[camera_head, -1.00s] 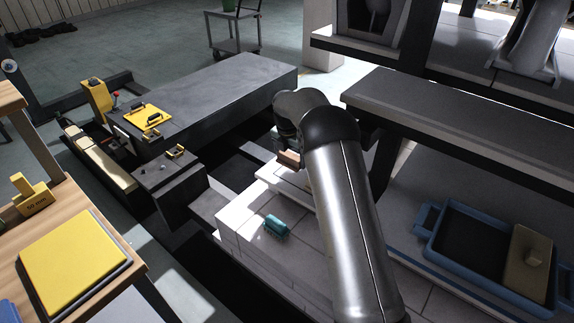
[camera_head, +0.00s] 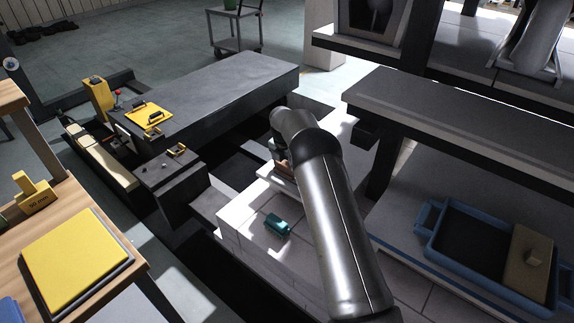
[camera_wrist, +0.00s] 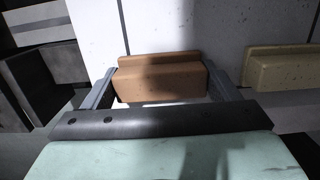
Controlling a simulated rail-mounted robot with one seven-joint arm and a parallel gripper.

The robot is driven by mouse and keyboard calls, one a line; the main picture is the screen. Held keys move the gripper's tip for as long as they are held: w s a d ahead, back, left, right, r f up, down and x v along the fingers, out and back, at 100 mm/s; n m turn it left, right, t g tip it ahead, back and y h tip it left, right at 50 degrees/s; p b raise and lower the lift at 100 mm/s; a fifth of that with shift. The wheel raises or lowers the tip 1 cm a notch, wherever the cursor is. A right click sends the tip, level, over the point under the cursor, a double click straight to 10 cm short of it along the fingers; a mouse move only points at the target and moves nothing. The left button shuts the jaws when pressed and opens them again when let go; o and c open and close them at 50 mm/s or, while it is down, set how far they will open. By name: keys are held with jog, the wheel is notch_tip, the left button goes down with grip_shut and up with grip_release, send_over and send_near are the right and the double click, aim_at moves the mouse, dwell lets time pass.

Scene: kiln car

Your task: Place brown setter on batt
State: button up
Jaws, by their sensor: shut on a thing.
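The brown setter (camera_wrist: 160,82) is a stepped brown block between the two fingers of my gripper (camera_wrist: 170,80), which is shut on it. In the head view only a small part of the brown setter (camera_head: 284,168) shows beside my arm, which hides the rest. Below it lies a pale, smooth surface (camera_wrist: 200,30) with small dark dots, probably the batt. I cannot tell whether the setter touches it. A cream setter (camera_wrist: 280,69) lies to the right in the wrist view. A teal setter (camera_head: 277,225) lies on the pale kiln car deck (camera_head: 250,250).
A blue tray (camera_head: 432,243) with a tan block (camera_head: 528,262) stands at the right. A dark shelf (camera_head: 450,115) overhangs the deck's back right. A grey bench (camera_head: 220,90) stands behind left. A wooden table with a yellow slab (camera_head: 75,258) is at the left.

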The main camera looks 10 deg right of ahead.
aim_at(284, 166)
jog(key=o, duration=1)
jog(key=shift+c, duration=0.2)
notch_tip(284, 166, up, 12)
jog(key=s+a, duration=0.1)
jog(key=shift+r, duration=0.1)
